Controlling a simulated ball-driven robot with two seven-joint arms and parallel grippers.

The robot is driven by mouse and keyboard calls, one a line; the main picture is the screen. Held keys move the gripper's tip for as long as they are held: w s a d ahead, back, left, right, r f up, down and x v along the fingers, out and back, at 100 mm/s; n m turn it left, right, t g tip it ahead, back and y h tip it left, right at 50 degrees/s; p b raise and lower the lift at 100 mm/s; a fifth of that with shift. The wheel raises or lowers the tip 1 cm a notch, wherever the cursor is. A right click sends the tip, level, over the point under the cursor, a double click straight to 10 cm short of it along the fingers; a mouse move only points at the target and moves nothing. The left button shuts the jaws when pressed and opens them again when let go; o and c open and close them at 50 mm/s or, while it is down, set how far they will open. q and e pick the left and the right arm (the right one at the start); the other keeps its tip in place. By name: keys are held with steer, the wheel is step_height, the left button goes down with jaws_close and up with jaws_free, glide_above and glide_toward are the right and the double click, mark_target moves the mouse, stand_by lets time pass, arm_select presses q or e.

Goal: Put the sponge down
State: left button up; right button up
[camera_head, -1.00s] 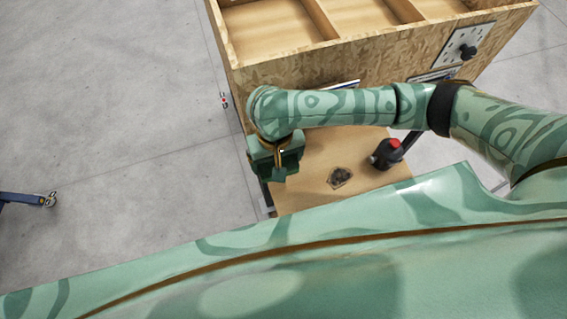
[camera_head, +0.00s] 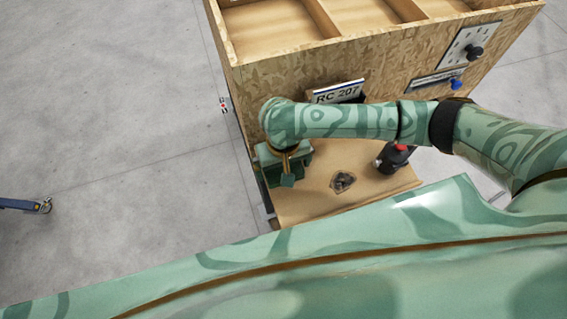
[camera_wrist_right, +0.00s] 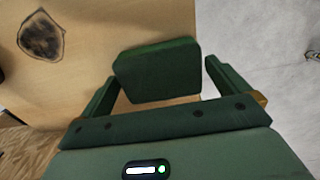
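The sponge (camera_wrist_right: 157,72) is a dark green block in the right wrist view, between the two fingers of my right gripper (camera_wrist_right: 162,82). In the head view my right gripper (camera_head: 287,170) is over the left part of the wooden work shelf (camera_head: 312,205). My arm and hand hide most of the sponge there. I cannot tell whether the sponge touches the shelf. A dark stain (camera_head: 343,182) marks the shelf to the right, also seen in the wrist view (camera_wrist_right: 42,36). My left gripper is not in view.
A dark bottle with a red top (camera_head: 397,157) stands on the shelf's right side. A wooden cabinet (camera_head: 385,62) with a sign (camera_head: 338,93) rises behind. The shelf's left edge drops to the grey floor (camera_head: 120,130). Bare wood surrounds the stain.

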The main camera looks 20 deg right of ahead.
step_height(320, 180, up, 12)
steer(key=p, duration=0.5)
steer(key=shift+r, duration=0.15)
steer(key=shift+s, duration=0.1)
stand_by(0.3)
